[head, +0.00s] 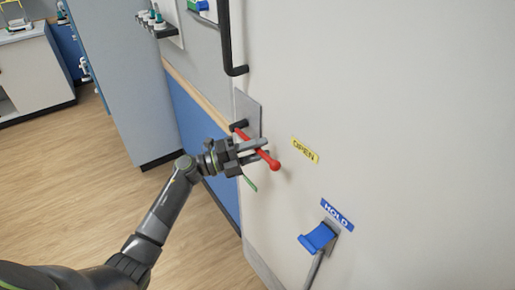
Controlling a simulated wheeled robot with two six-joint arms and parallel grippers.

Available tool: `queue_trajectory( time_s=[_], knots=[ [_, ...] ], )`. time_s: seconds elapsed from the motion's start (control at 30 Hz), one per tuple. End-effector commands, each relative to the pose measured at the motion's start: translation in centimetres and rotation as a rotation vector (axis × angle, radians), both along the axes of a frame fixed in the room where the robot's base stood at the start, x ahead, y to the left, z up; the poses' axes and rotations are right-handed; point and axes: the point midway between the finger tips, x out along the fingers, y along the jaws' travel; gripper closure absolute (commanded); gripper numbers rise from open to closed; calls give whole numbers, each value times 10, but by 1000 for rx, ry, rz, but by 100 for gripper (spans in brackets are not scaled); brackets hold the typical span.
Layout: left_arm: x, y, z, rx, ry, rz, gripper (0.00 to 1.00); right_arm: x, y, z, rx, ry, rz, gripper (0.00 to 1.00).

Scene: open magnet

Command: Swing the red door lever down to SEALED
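The red door lever (267,158) sticks out from a grey plate (248,108) at the left edge of a large pale door or panel. It slants down to the right and ends in a red ball, a little left of and below the yellow OPEN label (305,150). My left gripper (259,149) is at the lever, one finger above and one below its shaft. Whether the fingers press on it cannot be told. My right gripper is not in view.
A blue HOLD label (337,214) and a blue paddle (317,238) on a grey arm are at the lower right. A black handle bar (226,38) is above the lever. A grey cabinet (122,75) stands at left; the wood floor (75,190) is clear.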

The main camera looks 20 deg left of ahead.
Motion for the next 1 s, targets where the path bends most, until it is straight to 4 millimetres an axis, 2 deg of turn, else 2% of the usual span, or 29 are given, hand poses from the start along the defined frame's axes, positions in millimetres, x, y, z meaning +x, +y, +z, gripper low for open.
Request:
queue_trajectory(
  time_s=[0.03, 0.3, 0.73, 1.0],
  knots=[
    [0, 0, 0, 0, 0, 0, 66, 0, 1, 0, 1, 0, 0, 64],
    [0, 0, 0, 0, 0, 0, 100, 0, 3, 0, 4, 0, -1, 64],
    [0, 1, -3, 13, -10, 0, 100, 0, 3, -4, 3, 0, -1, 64],
    [1, 2, -22, 116, -85, -1, 100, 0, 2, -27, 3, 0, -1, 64]
  ],
)
